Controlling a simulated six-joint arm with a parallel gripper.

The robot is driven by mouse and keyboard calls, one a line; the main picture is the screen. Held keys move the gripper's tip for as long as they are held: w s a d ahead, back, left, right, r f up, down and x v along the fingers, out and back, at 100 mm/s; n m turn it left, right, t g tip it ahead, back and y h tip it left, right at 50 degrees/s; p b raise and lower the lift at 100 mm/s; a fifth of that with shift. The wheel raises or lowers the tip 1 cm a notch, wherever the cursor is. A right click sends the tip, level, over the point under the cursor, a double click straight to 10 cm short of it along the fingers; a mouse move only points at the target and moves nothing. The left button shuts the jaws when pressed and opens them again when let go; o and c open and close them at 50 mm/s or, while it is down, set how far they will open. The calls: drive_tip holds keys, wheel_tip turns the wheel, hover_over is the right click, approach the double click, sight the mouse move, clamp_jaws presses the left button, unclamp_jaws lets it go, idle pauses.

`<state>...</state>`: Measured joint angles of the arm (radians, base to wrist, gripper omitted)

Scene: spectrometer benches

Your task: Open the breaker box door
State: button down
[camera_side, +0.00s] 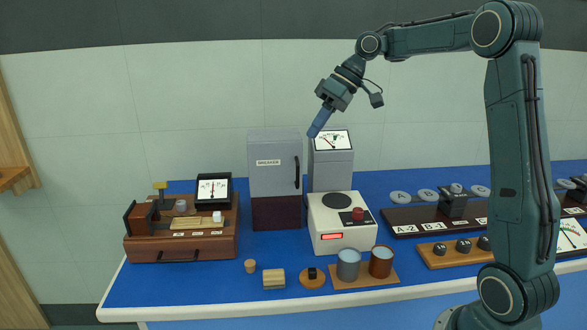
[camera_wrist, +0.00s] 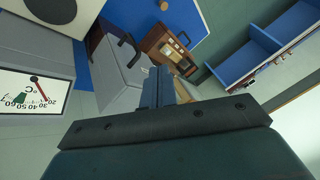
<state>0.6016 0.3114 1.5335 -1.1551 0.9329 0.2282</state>
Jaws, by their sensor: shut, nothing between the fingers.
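The breaker box (camera_side: 275,161) is a grey upright cabinet on a dark red-brown base. Its front door, labelled BREAKER, looks shut. A black vertical door handle (camera_side: 297,172) is near the door's right edge. My gripper (camera_side: 314,133) is shut and empty, pointing down and left. In the side view its tip is right of the box's upper right corner, at the top of the grey gauge box. In the wrist view the breaker box (camera_wrist: 118,78) is left of my fingers (camera_wrist: 159,72), and the black handle (camera_wrist: 129,44) shows above them, apart from the fingertips.
A grey gauge box (camera_side: 332,170) stands close right of the breaker box. A white hotplate unit (camera_side: 328,236) is in front, with two cups (camera_side: 348,264) before it. A wooden instrument case (camera_side: 182,246) stands left. The blue bench is clear just in front of the breaker box.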

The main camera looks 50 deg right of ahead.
sight(276, 168)
drive_tip(key=w+d+f+y, duration=0.1)
drive_tip(key=d+f, duration=0.3)
drive_tip(key=d, duration=0.3)
drive_tip(key=shift+d+n, duration=0.25)
drive_tip(key=shift+n, duration=0.15)
drive_tip(key=shift+w+a, duration=0.1)
drive_tip(key=x, duration=1)
drive_tip(key=shift+s+a, duration=0.25)
drive_tip(key=shift+s, duration=0.05)
